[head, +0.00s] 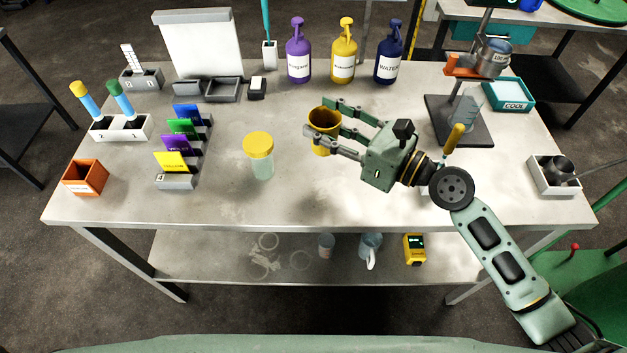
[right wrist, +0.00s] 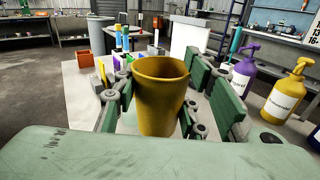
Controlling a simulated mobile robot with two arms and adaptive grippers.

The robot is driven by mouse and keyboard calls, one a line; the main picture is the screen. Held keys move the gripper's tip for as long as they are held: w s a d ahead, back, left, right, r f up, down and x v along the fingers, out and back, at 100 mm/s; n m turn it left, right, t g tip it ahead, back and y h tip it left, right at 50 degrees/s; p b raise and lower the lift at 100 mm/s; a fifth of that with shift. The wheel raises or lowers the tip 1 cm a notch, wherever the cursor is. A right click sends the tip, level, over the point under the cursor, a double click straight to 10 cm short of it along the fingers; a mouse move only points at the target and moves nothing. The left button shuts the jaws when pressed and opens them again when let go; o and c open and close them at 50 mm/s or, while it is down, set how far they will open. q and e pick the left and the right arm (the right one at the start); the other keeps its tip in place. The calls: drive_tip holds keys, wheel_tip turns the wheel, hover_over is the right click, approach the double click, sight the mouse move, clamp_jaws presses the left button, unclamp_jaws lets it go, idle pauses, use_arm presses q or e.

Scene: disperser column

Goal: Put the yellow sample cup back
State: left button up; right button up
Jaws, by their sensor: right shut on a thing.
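The yellow sample cup (head: 322,138) is an open, empty-looking yellow cup over the middle of the table. My right gripper (head: 326,128) is shut on it, with one finger on each side, and the cup stands upright between them. In the right wrist view the cup (right wrist: 160,95) fills the middle between the green finger pads. I cannot tell for sure whether its base touches the table. My left gripper is not in view.
A clear jar with a yellow lid (head: 259,155) stands left of the cup. Colored cards (head: 180,145) and an orange bin (head: 86,177) are at left. A disperser stand (head: 460,120) is at right. The front middle of the table (head: 300,205) is clear.

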sight(317, 145)
drive_tip(key=shift+w+a+f+n+g+b, duration=0.3)
drive_tip(key=shift+w+a+f+g, duration=0.1)
drive_tip(key=shift+w+a+f, duration=0.35)
wheel_tip(317, 145, down, 5)
drive_tip(key=shift+a+f+b, duration=0.15)
drive_tip(key=shift+f+b, duration=0.05)
drive_tip(key=shift+b, duration=0.85)
drive_tip(key=shift+f+b, duration=0.6)
drive_tip(key=shift+f, duration=1.55)
drive_tip(key=shift+f, duration=0.15)
drive_tip(key=o, duration=1.2)
